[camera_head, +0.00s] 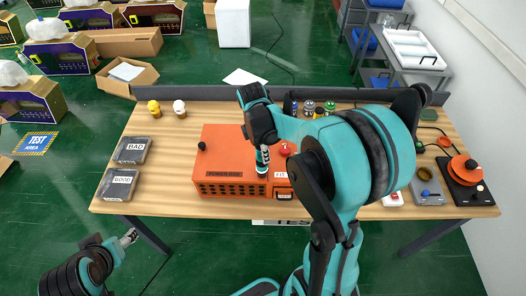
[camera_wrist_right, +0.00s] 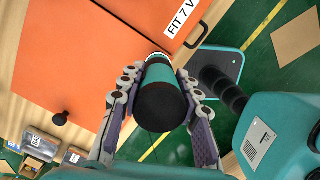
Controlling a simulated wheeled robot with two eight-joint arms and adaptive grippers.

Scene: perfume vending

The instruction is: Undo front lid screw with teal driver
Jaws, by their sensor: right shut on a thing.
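The orange power box (camera_head: 215,165) sits mid-table, with its lid surface filling the upper left of the right wrist view (camera_wrist_right: 65,50). My right gripper (camera_head: 261,150) is above the box's front right part. In the right wrist view its fingers (camera_wrist_right: 160,90) are shut on the teal and black handle of the driver (camera_wrist_right: 160,72). In the head view the driver (camera_head: 262,163) stands roughly upright, near the box's front edge. Its tip and the front lid screw are hidden, so contact cannot be told. My left gripper (camera_head: 130,237) is off the table at lower left, too small to read.
Black trays marked BAD (camera_head: 132,151) and GOOD (camera_head: 118,185) lie at the table's left. Yellow (camera_head: 154,109) and white (camera_head: 179,108) knobbed items stand at the back. An orange disc device (camera_head: 465,170) is at the right. My right arm covers the table right of centre.

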